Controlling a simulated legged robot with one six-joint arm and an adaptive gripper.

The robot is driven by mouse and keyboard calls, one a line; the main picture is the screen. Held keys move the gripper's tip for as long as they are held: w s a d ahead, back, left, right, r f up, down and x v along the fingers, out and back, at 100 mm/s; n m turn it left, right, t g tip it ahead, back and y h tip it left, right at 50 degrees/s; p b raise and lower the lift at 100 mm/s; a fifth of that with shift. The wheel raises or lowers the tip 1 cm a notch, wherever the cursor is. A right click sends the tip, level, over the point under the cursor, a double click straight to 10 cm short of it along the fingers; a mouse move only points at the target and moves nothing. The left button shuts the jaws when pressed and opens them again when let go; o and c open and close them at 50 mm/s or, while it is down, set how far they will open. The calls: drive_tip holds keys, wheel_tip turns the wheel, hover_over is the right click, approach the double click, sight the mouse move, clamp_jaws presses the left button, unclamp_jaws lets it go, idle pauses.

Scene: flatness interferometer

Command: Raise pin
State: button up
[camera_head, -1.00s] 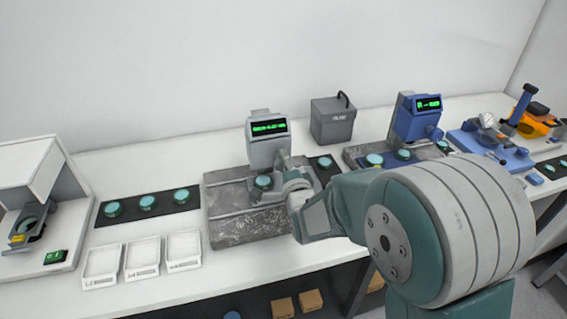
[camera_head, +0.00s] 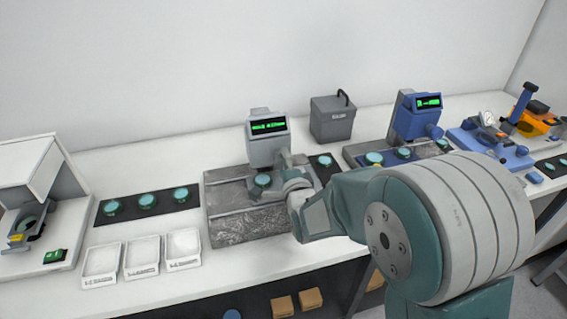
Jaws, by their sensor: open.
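A grey measuring instrument (camera_head: 267,150) with a green-lit display (camera_head: 268,126) stands on a mottled grey plate (camera_head: 240,223) at the middle of the bench. A teal round part (camera_head: 263,181) sits on that plate below the instrument's head. My gripper (camera_head: 284,175) is at the right side of the instrument, close to the teal part. The fingers are small here and partly hidden by my own wrist, so I cannot tell whether they touch anything. I cannot make out the pin.
Left of the plate, a dark mat (camera_head: 147,203) holds three teal parts, with white trays (camera_head: 142,257) in front. A grey box (camera_head: 332,119) stands behind. A blue instrument (camera_head: 415,117) and a blue fixture (camera_head: 490,147) stand to the right. A white-hooded station (camera_head: 40,180) is far left.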

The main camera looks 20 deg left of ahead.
drive_tip(key=v, duration=1.2)
drive_tip(key=s+d+r+n+g+h, duration=0.1)
drive_tip(key=d+r+n+g+h, duration=0.15)
drive_tip(key=d, duration=0.45)
drive_tip(key=s+d+r+n+g+h, duration=0.15)
drive_tip(key=d+n+h, duration=0.25)
drive_tip(key=d, duration=0.4)
drive_tip(key=s+d+r+n+g+h, duration=0.1)
drive_tip(key=s+d+n+g, duration=0.1)
drive_tip(key=s+d, duration=0.3)
drive_tip(key=s+d+r+n+g+h, duration=0.1)
drive_tip(key=s+d, duration=0.4)
drive_tip(key=s, duration=0.5)
drive_tip(key=n+g+h, duration=0.1)
drive_tip(key=n+g, duration=0.1)
drive_tip(key=shift+r+g, duration=0.2)
drive_tip(key=shift+g, duration=0.1)
drive_tip(key=shift+s+d, duration=0.1)
drive_tip(key=shift+d, duration=0.1)
